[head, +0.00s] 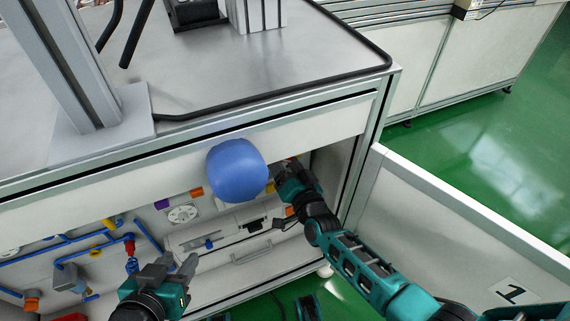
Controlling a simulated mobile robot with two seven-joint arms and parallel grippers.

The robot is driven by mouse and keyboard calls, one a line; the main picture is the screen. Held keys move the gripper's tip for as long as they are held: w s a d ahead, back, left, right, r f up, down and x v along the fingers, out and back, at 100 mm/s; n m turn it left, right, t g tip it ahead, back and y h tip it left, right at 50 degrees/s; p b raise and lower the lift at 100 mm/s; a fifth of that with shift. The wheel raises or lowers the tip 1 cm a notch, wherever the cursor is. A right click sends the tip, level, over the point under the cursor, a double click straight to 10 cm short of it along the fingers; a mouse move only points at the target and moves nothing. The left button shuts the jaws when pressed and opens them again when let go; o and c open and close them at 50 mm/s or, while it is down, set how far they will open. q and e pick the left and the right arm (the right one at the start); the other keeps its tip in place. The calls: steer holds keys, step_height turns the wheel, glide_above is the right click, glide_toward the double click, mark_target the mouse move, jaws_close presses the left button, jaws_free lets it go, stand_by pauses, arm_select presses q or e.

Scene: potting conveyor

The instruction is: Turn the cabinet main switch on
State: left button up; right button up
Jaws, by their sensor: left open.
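The cabinet (130,164) stands open below a grey worktop. Its door (470,225), marked "1", is swung out to the right. My right arm reaches in from the right, and its gripper (284,170) is at the upper right of the cabinet opening. A small red and pale part shows at its fingertips; I cannot tell whether this is the main switch or whether the fingers touch it. The fingers are partly hidden. My left gripper (178,263) is open and empty, low in front of the cabinet interior.
A smooth blue rounded object (237,170) covers part of the cabinet's upper edge and interior, close left of my right gripper. Blue pipes (60,243) and small coloured fittings are inside at the left. A grey panel (220,240) with a handle is lower down. Green floor is free at the right.

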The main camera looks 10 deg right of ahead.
arm_select(q)
steer(key=shift+w+d+f+b, duration=0.15)
steer(key=shift+d+b, duration=0.1)
steer(key=shift+b, duration=0.35)
arm_select(e)
steer(key=shift+m, duration=5.1)
steer(key=shift+r, duration=0.1)
steer(key=o, duration=0.8)
steer(key=shift+w, duration=0.1)
steer(key=shift+c, duration=0.2)
